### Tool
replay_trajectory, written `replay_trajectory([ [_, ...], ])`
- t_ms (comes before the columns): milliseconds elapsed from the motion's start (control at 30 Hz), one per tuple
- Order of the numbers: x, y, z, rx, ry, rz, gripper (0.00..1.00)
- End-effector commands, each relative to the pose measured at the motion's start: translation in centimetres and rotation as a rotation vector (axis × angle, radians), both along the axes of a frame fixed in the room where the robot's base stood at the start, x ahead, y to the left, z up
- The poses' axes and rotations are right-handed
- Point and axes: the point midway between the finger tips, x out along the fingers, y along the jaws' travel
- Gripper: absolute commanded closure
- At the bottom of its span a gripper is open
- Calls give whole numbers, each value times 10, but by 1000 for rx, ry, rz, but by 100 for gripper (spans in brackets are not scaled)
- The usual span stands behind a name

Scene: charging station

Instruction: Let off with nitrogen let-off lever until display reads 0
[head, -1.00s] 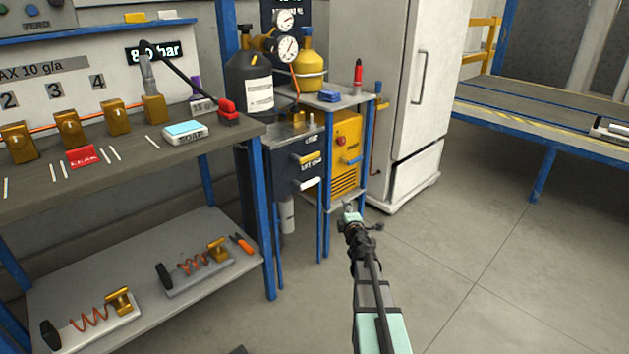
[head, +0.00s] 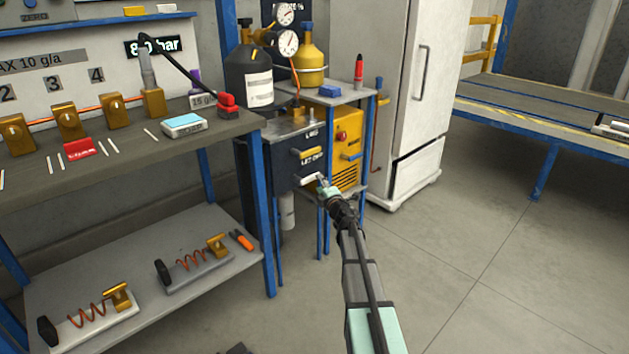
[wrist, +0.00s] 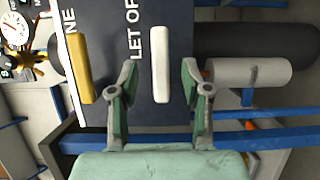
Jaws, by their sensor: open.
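The white let-off lever (head: 311,180) is on the front of the dark box (head: 281,165), below a yellow lever (head: 308,153). In the wrist view the white lever (wrist: 160,64) stands between the two open fingers of my gripper (wrist: 158,82), beside the "LET OF" lettering; I cannot tell whether a finger touches it. My gripper (head: 322,184) is at the lever's right end in the head view. The yellow lever (wrist: 79,68) is left of the fingers in the wrist view. The display (head: 152,47) on the wall panel reads about 8.0 bar, partly covered by a black handle.
Two round gauges (head: 288,42) and a black gas bottle (head: 250,78) stand above the box. A yellow unit (head: 347,150) is right beside it. A workbench (head: 120,160) with brass valves is at left. The floor (head: 440,270) at right is clear.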

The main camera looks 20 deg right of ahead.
Motion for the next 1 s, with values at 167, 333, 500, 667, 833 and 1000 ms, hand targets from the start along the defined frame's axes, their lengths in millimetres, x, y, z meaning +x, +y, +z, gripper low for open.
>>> replay_trajectory([
  [167, 37, -4, -2, -1, 0, -1, 52],
  [333, 56, -4, -1, 0, 0, 0, 52],
  [500, 65, -4, 0, 0, 0, 0, 52],
  [667, 66, -4, 0, 0, 1, -1, 52],
  [833, 66, -4, 0, 0, 1, -1, 59],
  [1000, 66, -4, 0, 0, 1, -1, 100],
])
